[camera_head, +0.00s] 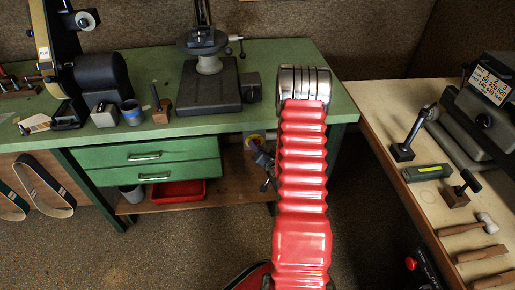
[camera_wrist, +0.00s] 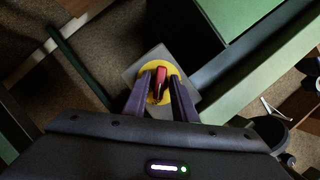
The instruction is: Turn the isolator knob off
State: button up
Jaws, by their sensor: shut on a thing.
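The isolator knob shows in the wrist view as a red handle (camera_wrist: 160,82) on a round yellow plate (camera_wrist: 153,70). The plate sits on a grey square box (camera_wrist: 132,73). The handle points roughly up and down in that picture. My gripper (camera_wrist: 161,88) has its two dark fingers on either side of the red handle and is shut on it. In the head view my gripper (camera_head: 265,168) is small and partly hidden behind my red arm.
The green bench (camera_head: 300,55) carries a belt sander (camera_head: 98,75) and a drill-press stand (camera_head: 212,88). Green drawers (camera_head: 145,160) and a red tray (camera_head: 178,191) are left of my gripper. A wooden bench (camera_head: 385,130) with tools stands right. Floor between them is open.

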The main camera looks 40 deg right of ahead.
jog(key=shift+s+d+f, duration=0.1)
dwell(0.3)
jog(key=shift+a+f+n+g+h, duration=0.15)
jog(key=shift+n+g+h, duration=0.8)
jog(key=shift+n, duration=1.1)
jog(key=shift+a+r+n+g+h, duration=0.1)
jog(key=shift+n+g+h, duration=0.5)
jog(key=shift+n+h, duration=1.1)
jog(key=shift+a+f+n+g+h, duration=0.15)
jog(key=shift+n+g+h, duration=0.65)
jog(key=shift+n, duration=1.55)
